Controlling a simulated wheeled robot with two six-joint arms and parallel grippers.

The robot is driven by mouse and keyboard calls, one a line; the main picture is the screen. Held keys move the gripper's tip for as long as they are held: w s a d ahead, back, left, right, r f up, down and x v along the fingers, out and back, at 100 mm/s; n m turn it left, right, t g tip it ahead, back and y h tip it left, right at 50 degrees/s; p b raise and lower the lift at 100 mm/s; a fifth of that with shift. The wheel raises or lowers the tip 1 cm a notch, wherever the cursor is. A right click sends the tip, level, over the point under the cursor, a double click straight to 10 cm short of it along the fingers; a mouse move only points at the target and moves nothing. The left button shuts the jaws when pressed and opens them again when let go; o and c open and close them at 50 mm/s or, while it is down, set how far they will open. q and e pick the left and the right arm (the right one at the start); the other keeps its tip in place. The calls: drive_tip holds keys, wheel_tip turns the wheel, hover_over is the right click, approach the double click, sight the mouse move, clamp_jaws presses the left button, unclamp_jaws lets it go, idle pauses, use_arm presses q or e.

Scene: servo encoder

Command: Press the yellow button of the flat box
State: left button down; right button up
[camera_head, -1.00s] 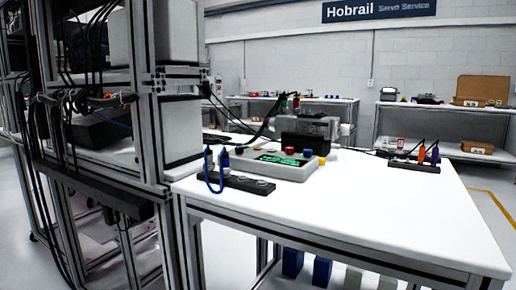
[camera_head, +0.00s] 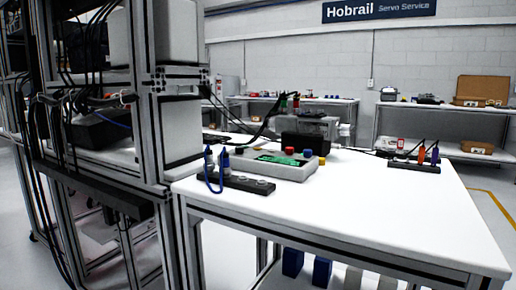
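The flat box (camera_head: 278,167) is a light grey, low case lying on the white table. Its top has a green display or panel, with red, blue and yellow round buttons along the back and right. The yellow button (camera_head: 322,161) is at the right end of the box, beside the blue button (camera_head: 308,153). The red button (camera_head: 289,150) is further left. Neither of my grippers shows in the head view.
The white table (camera_head: 400,215) has wide bare room to the right. A black strip (camera_head: 248,184) with blue plugs lies in front of the box. A second strip (camera_head: 414,164) with orange and purple plugs is at right. A metal rack (camera_head: 150,120) stands left.

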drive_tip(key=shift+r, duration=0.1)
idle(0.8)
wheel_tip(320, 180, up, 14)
drive_tip(key=p, duration=1.4)
